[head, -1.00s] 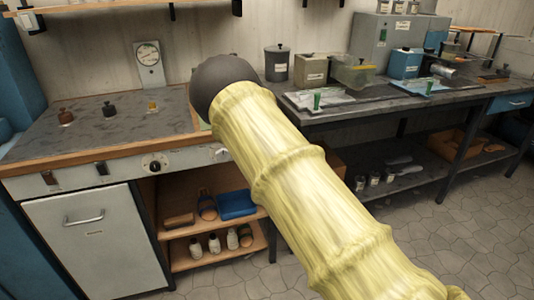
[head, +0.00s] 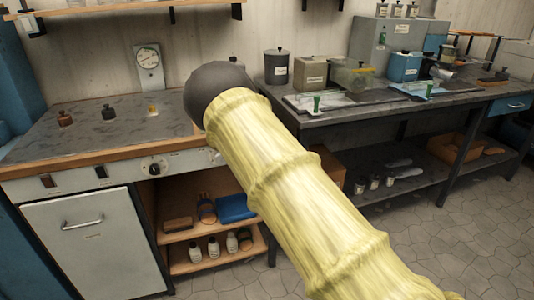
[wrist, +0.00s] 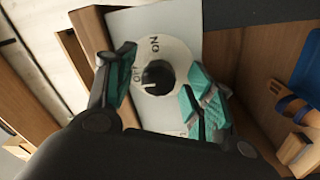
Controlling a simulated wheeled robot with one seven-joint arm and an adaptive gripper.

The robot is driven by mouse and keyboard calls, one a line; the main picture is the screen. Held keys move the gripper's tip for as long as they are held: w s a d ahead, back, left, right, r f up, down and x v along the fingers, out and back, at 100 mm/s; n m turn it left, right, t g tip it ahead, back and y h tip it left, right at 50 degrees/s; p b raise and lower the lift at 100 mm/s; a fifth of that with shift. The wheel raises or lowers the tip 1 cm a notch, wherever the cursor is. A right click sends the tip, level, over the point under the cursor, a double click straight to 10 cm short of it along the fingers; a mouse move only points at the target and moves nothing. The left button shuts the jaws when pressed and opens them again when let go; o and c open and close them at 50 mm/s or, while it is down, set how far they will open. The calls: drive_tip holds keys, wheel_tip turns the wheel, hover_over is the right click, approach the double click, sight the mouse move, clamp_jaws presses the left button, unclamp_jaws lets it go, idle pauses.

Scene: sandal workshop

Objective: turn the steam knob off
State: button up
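A dark round knob (wrist: 157,77) on a white dial lettered ON and OFF shows in the wrist view, on a pale panel. Its exact pointer setting is hard to read. My gripper (wrist: 162,84) is open, with one teal-padded finger on the left of the knob and the other at its lower right. A gap shows on the left; contact on the right cannot be told. In the head view, my yellow-sleeved arm hides the gripper. A black knob (head: 154,168) on the bench front panel is in plain view there, with no gripper at it.
Wooden shelves under the bench hold a blue tray (head: 237,208), a sandal (head: 206,208) and several bottles. A second dark table (head: 330,118) with jars and boxes is at the right. The floor is clear.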

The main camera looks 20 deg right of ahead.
drive_tip(key=s, duration=1.2)
drive_tip(key=shift+d+f, duration=0.2)
drive_tip(key=shift+f, duration=0.05)
drive_tip(key=s+d+f+m+g+h+p, duration=0.3)
drive_tip(key=s+f+m+g+p, duration=0.45)
drive_tip(key=s+f, duration=1.35)
drive_tip(key=s+a+f+m+g+y, duration=0.1)
drive_tip(key=s+a+m+g, duration=0.1)
drive_tip(key=s, duration=0.8)
drive_tip(key=s+a+f+m+g+p, duration=0.1)
drive_tip(key=s+g, duration=0.4)
drive_tip(key=s, duration=0.5)
drive_tip(key=s+a+f+m+g+y+p, duration=0.1)
drive_tip(key=s+a+m+g, duration=0.2)
drive_tip(key=s, duration=0.7)
drive_tip(key=shift+s+a+f+g+y, duration=0.3)
drive_tip(key=shift+s+a+g, duration=0.15)
drive_tip(key=shift+a, duration=0.5)
